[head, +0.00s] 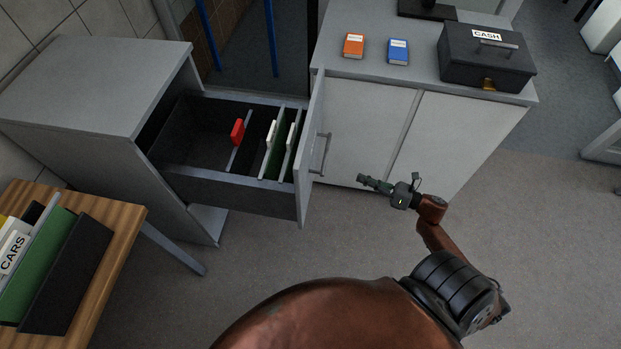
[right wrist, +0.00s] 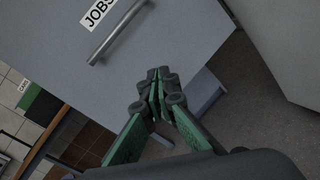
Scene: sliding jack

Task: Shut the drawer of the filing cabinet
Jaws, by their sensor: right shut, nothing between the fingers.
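The grey filing cabinet (head: 100,85) stands at the left in the head view. Its drawer (head: 225,190) is pulled far out to the right and holds hanging files with red, white and green parts. The drawer front (head: 306,170) has a bar handle (head: 321,155). In the right wrist view the drawer front (right wrist: 165,45) carries a JOBS label (right wrist: 99,12) and the handle (right wrist: 117,32). My right gripper (head: 362,179) is shut and empty, to the right of the drawer front and pointing at it; its fingertips (right wrist: 160,75) overlap the front's lower part in the wrist view. My left gripper is not in view.
A white cupboard (head: 440,140) stands behind, bearing an orange box (head: 353,45), a blue box (head: 398,51) and a black cash box (head: 485,60). A wooden table (head: 125,220) with folders (head: 40,265) stands at lower left. Floor (head: 540,230) at right is clear.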

